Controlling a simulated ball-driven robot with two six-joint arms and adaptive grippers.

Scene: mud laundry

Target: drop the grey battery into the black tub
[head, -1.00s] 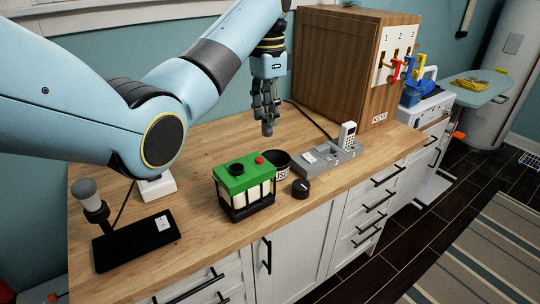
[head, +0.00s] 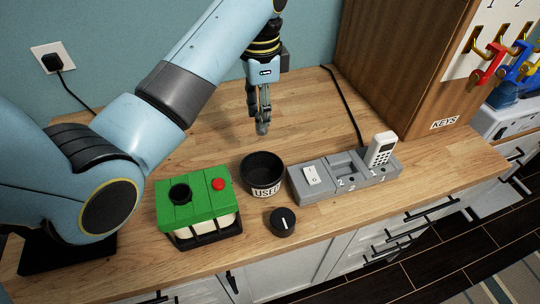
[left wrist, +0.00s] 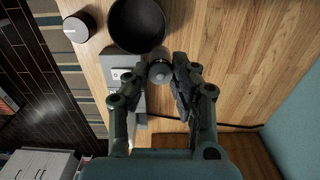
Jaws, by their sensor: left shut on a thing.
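The black tub (head: 262,187), labelled USED, stands open on the wooden counter. It also shows in the left wrist view (left wrist: 137,24), just beyond my fingertips. My left gripper (head: 262,122) points down behind the tub in the head view, above the counter and apart from the tub. It is shut on the grey battery (left wrist: 160,73), whose round end shows between the fingers in the left wrist view. In the head view the fingers hide most of the battery. My right gripper is in neither view.
A green-topped box (head: 196,203) with a red button stands left of the tub. A black knob (head: 283,221) lies in front. A grey charger block (head: 337,180) holding a white handset (head: 381,149) is at right. A wooden key cabinet (head: 400,70) stands behind.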

